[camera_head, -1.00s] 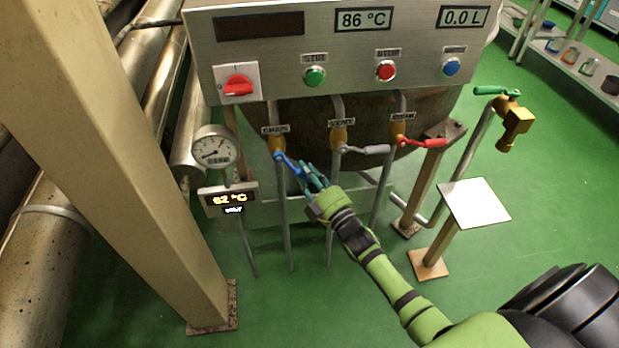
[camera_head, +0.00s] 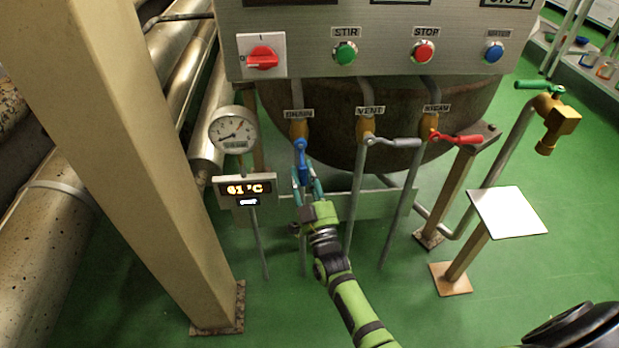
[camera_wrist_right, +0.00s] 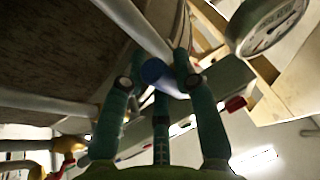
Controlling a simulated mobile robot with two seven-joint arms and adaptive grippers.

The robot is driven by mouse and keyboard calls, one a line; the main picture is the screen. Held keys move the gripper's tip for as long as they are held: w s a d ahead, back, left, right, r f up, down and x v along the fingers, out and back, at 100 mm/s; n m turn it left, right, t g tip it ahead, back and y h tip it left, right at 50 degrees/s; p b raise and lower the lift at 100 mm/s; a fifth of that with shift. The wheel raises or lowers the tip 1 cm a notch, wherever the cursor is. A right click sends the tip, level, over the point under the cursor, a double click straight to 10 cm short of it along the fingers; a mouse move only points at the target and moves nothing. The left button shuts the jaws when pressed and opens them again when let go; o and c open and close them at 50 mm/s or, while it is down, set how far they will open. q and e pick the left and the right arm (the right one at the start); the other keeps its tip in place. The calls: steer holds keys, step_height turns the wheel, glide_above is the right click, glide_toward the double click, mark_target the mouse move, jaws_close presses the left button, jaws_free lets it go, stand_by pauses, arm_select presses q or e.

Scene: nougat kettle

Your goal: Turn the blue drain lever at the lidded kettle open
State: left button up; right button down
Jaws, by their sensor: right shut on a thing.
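The blue drain lever (camera_head: 301,161) sits on a brass valve (camera_head: 298,129) under the DRAIN label, below the kettle (camera_head: 390,120). The lever points down, roughly in line with the pipe below it. My right gripper (camera_head: 307,187) is shut on the lever's lower end, reaching up from below. In the right wrist view the blue handle (camera_wrist_right: 153,71) shows between the teal fingers. The fingers hide part of the lever's end. My left gripper is not in view.
A dial gauge (camera_head: 234,130) and a 61 °C display (camera_head: 245,189) stand just left of the lever. The grey VENT lever (camera_head: 394,142) and red STEAM lever (camera_head: 456,138) are to the right. A thick beige post (camera_head: 140,170) stands at the left.

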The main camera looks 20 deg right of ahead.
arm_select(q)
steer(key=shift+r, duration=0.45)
arm_select(e)
steer(key=shift+a+m, duration=0.25)
steer(key=shift+m, duration=0.05)
steer(key=c, duration=0.9)
jaws_free()
steer(key=shift+s, duration=0.1)
steer(key=v, duration=1.1)
steer(key=shift+s+a+f, duration=0.15)
steer(key=shift+s, duration=0.1)
